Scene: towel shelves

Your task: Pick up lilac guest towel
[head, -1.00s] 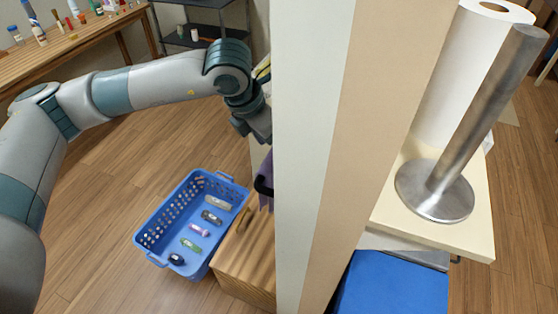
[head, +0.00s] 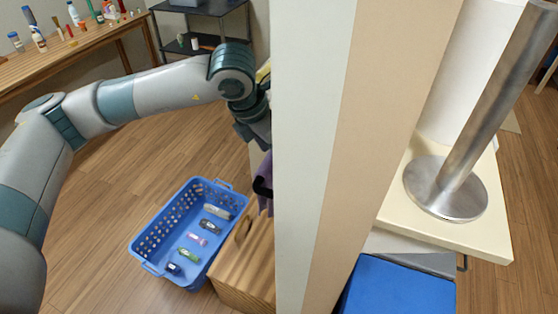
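A small strip of lilac cloth (head: 265,170), which may be the lilac guest towel, shows at the left edge of the tall pale panel. The panel hides the rest of it. My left arm comes in from the left, and its wrist end (head: 257,132) is just above the cloth, partly behind the panel edge. The fingers of my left gripper cannot be made out. A dark curved piece shows against the lilac cloth, and I cannot tell what it is. My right gripper is not in view.
The tall panel (head: 310,150) blocks the middle of the view. A blue basket (head: 150,238) with several small items stands on the floor beside a wooden box (head: 245,265). A metal roll holder (head: 447,190) stands on a cream shelf (head: 490,235) at right. Open floor lies at left.

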